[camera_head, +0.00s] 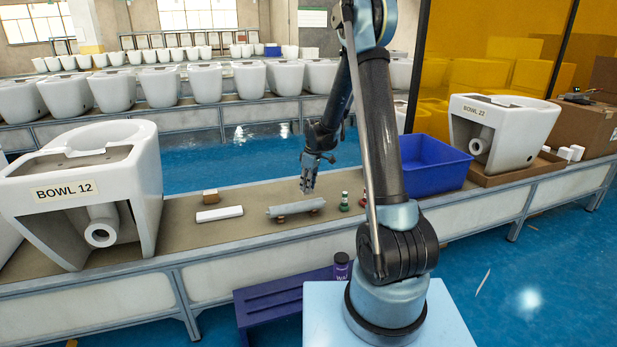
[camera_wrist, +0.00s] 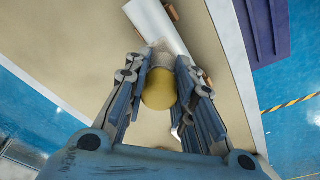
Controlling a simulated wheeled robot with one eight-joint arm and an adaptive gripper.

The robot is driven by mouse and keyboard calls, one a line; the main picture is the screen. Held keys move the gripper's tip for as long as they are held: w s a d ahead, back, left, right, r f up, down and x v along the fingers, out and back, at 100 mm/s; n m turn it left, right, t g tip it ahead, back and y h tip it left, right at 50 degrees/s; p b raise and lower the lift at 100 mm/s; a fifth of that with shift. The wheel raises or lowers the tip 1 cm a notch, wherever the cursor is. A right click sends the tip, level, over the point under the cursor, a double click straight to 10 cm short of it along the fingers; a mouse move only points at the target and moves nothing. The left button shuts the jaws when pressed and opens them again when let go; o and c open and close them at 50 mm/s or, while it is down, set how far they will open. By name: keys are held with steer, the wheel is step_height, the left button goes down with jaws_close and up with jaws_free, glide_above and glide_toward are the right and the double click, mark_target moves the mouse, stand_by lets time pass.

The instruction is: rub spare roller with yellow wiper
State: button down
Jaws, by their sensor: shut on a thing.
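The spare roller is a long grey cylinder (camera_head: 296,207) lying on small brown supports on the conveyor's near edge. In the wrist view it is the pale cylinder (camera_wrist: 158,22) at the top, just beyond my fingertips. My gripper (camera_head: 307,186) points down above the roller's right half. In the wrist view my gripper (camera_wrist: 160,85) is shut on the yellow wiper (camera_wrist: 160,90), a rounded yellow piece with a greyish-tan far end. That far end looks close to the roller; I cannot tell whether they touch. The wiper is too small to make out in the head view.
A white block (camera_head: 219,214) and a brown block (camera_head: 210,196) lie left of the roller. Small red-green items (camera_head: 344,201) stand to its right, before a blue bin (camera_head: 432,163). Bowl 12 (camera_head: 135,160) and bowl 22 (camera_head: 515,122) flank the area. A purple bench (camera_head: 280,302) stands in front.

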steer(key=shift+r, duration=2.2)
